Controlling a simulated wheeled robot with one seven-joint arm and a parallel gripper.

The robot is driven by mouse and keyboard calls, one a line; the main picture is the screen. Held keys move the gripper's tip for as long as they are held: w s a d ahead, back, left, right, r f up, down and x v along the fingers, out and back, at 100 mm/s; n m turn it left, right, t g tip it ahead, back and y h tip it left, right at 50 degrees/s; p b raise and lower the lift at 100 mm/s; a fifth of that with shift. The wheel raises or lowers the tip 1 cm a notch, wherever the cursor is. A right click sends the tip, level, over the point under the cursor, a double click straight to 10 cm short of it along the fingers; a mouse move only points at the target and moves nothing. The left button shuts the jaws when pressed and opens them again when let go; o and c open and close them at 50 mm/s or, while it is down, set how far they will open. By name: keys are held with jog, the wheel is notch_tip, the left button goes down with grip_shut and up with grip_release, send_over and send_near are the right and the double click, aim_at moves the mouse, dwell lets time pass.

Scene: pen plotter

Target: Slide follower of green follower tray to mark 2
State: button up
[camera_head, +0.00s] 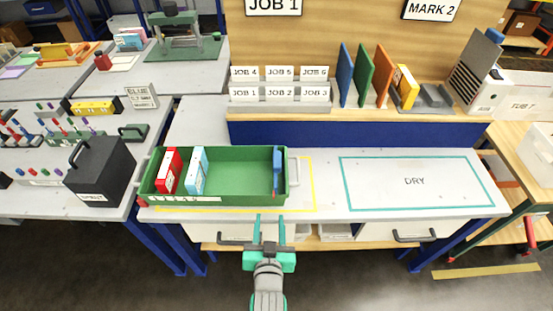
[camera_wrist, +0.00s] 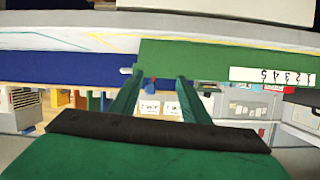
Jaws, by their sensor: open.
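The green follower tray (camera_head: 225,202) lies on the workbench in the head view, its long front wall facing me. Its blue follower (camera_head: 278,167) stands upright near the tray's right end. A red box (camera_head: 169,171) and a light blue box (camera_head: 196,170) stand at the left end, with a wide gap before the follower. My gripper (camera_head: 270,217) is open and empty, in front of the tray's right part. In the wrist view, which looks upside down, the tray's front wall (camera_wrist: 200,56) carries a number strip (camera_wrist: 272,76). My fingers (camera_wrist: 158,80) are spread apart there.
A yellow outline (camera_head: 314,185) surrounds the tray area. The bench to the right, marked DRY (camera_head: 414,181), is clear. A blue ledge (camera_head: 350,133) with upright boards and job cards runs behind. A black box (camera_head: 100,172) stands left of the tray.

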jog(key=n, duration=0.1)
send_near(278, 159)
jog(key=shift+g, duration=0.3)
jog(key=x, duration=1)
jog(key=shift+w+a+r, duration=0.1)
jog(key=shift+w+a, duration=0.05)
jog(key=shift+w, duration=0.1)
grip_shut()
